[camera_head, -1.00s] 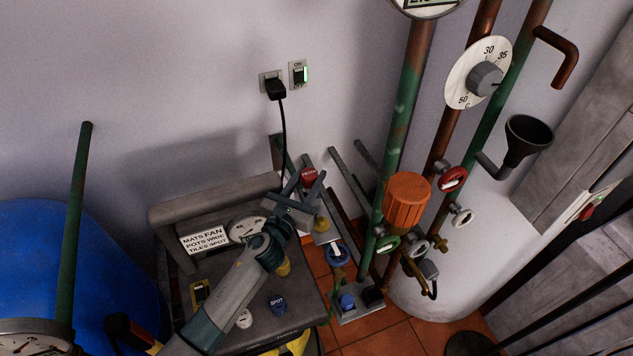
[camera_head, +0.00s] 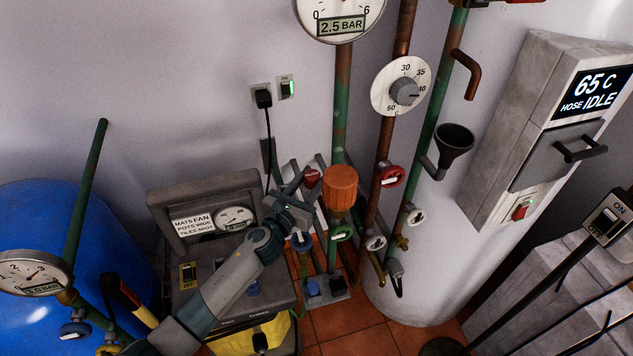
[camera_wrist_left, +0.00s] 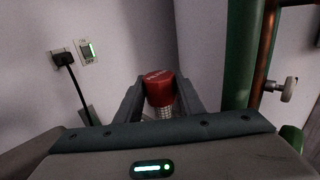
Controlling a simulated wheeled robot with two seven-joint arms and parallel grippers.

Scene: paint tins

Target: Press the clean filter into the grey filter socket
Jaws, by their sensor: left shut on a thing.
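My left gripper (camera_head: 302,180) is shut on a red-capped cylinder (camera_head: 312,178), seemingly the filter. In the left wrist view the red cap (camera_wrist_left: 159,88) sits between the two fingers, with silver mesh below it. The gripper holds it in front of the wall, just left of the orange ribbed cup (camera_head: 340,187) on the green pipe. I cannot make out the grey filter socket; the arm and held part cover some of that area. My right gripper is not in view.
Pipes with a red valve wheel (camera_head: 391,176) and a thermostat dial (camera_head: 401,86) stand right of the gripper. A black funnel (camera_head: 454,141) juts out there. A grey machine (camera_head: 231,300) stands below my arm, a blue tank (camera_head: 35,225) at left.

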